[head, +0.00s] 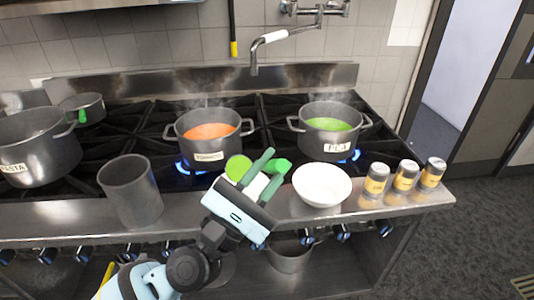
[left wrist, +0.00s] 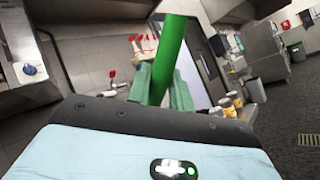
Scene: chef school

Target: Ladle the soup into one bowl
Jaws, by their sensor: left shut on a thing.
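My left gripper (head: 270,166) is shut on a green ladle handle (head: 281,166), in front of the stove between the two soup pots. The handle also rises between the fingers in the left wrist view (left wrist: 168,60). A round bright green part (head: 238,167) shows left of the fingers; I cannot tell whether it is soup in the ladle. The white bowl (head: 322,183) stands right of the gripper on the steel front ledge and looks empty. The tomato pot (head: 209,146) holds orange soup. The pea pot (head: 326,144) holds green soup. My right gripper is not in view.
Blue flames burn under both steaming soup pots. A tall grey container (head: 131,195) stands left on the ledge (head: 70,222). Several yellow-labelled cans (head: 404,177) stand right of the bowl. A pasta pot (head: 38,155) sits far left. A faucet (head: 268,39) hangs above the stove.

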